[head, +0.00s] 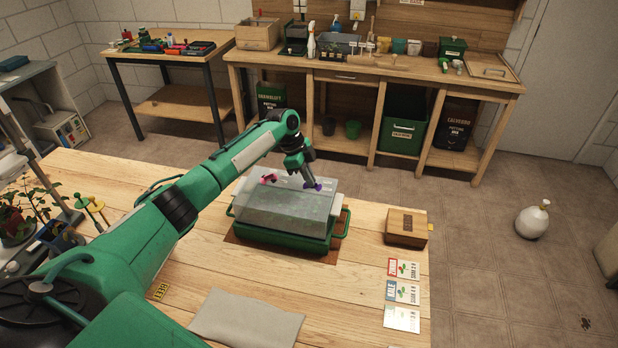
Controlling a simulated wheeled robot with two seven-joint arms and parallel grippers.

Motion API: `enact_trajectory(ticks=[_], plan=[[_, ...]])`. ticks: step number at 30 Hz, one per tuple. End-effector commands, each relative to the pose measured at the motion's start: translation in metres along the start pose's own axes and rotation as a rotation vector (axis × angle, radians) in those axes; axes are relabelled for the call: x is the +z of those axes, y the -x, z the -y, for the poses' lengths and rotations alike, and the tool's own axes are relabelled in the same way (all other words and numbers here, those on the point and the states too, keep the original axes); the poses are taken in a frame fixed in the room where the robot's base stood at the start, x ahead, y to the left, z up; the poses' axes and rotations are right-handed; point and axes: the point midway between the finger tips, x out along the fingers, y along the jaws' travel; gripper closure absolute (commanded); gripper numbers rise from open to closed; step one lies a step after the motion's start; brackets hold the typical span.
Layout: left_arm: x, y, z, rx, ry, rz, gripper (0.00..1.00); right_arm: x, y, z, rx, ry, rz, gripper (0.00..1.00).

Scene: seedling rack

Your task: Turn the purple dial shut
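A green seed tray (280,236) with a clear, hazy lid (284,212) stands on the wooden table. The purple dial (314,186) is on top of the lid, toward its right end. A pink dial (268,179) is on top toward the left. My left arm reaches over the tray from the left. My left gripper (306,181) points down at the purple dial, right at it or just above it, and hides part of it. The fingers are too small to tell whether they are open or touch the dial. My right gripper is not in view.
A wooden box (405,228) stands right of the tray. Several seed cards (402,292) lie in front of it. A grey cloth (247,320) lies at the table's front. A potted plant (20,220) stands at the left. The table between tray and box is clear.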

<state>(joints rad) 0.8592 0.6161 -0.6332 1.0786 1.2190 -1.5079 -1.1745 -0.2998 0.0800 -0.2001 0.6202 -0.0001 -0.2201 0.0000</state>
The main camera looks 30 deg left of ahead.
Motion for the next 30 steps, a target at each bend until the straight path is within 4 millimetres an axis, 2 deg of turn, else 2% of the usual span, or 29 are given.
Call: enact_trajectory(ticks=[3, 7, 15, 19, 23, 30], plan=[[0.0, 0.0, 0.0, 0.0, 0.0, 0.001, 1.0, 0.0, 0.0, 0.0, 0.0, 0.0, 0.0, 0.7], [0.0, 0.0, 0.0, 0.0, 0.0, 0.001, 0.74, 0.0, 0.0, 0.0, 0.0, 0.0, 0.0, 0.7], [0.0, 0.0, 0.0, 0.0, 0.001, 0.001, 0.74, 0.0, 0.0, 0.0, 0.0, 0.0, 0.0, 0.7], [0.001, 0.007, 0.001, -0.003, 0.0, 0.0, 0.74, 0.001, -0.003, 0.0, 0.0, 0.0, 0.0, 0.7], [0.002, 0.026, 0.001, -0.005, 0.0, 0.001, 0.74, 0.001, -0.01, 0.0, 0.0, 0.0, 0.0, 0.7], [0.002, 0.082, 0.001, -0.005, 0.001, 0.001, 0.74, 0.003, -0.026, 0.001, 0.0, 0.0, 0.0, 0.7]])
